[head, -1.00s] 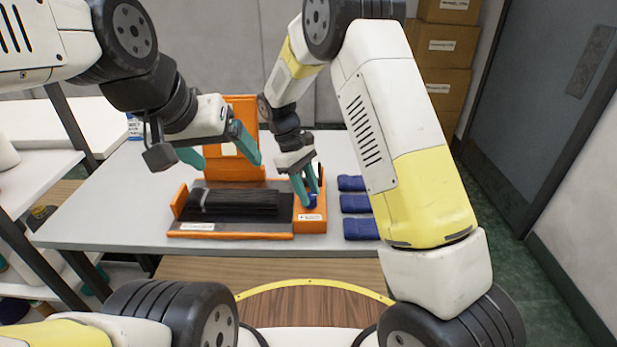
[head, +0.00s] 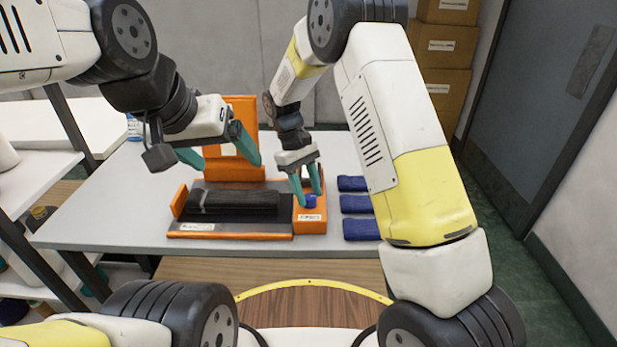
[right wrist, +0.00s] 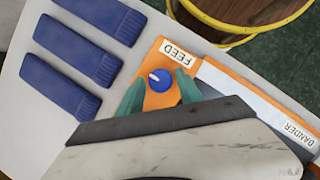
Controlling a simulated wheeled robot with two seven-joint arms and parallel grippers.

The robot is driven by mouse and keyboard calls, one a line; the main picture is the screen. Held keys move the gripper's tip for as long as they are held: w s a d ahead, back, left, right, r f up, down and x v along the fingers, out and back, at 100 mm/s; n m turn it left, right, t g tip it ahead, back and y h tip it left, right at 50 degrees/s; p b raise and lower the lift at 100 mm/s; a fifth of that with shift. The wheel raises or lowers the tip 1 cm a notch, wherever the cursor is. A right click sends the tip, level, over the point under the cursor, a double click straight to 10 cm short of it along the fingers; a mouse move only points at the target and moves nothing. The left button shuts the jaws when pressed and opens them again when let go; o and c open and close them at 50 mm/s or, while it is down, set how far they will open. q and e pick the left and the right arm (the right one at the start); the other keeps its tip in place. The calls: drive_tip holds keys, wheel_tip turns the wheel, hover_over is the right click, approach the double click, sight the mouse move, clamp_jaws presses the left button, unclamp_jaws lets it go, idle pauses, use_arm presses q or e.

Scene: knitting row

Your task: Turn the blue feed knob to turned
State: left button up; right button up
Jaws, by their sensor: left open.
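In the right wrist view the knob (right wrist: 160,80) is round, with a white pointer mark, beside a FEED label (right wrist: 179,51). My right gripper (head: 308,192) is just above the knob, pointing down. In the right wrist view its teal fingers (right wrist: 160,88) stand apart on either side of the knob, with gaps showing. My left gripper (head: 219,158) is open and empty, up in front of the upright orange panel (head: 243,115), left of the knob.
Several folded blue knit pieces (head: 357,204) lie on the grey table (head: 110,215) right of the machine. A dark roll or cloth (head: 235,203) lies on the machine bed. A white shelf (head: 30,172) stands at left, cardboard boxes (head: 443,95) at back right.

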drive_tip(key=shift+o, duration=0.6)
drive_tip(key=v, duration=0.7)
drive_tip(key=shift+a+r, duration=0.15)
drive_tip(key=shift+r, duration=0.2)
drive_tip(key=shift+w, duration=0.1)
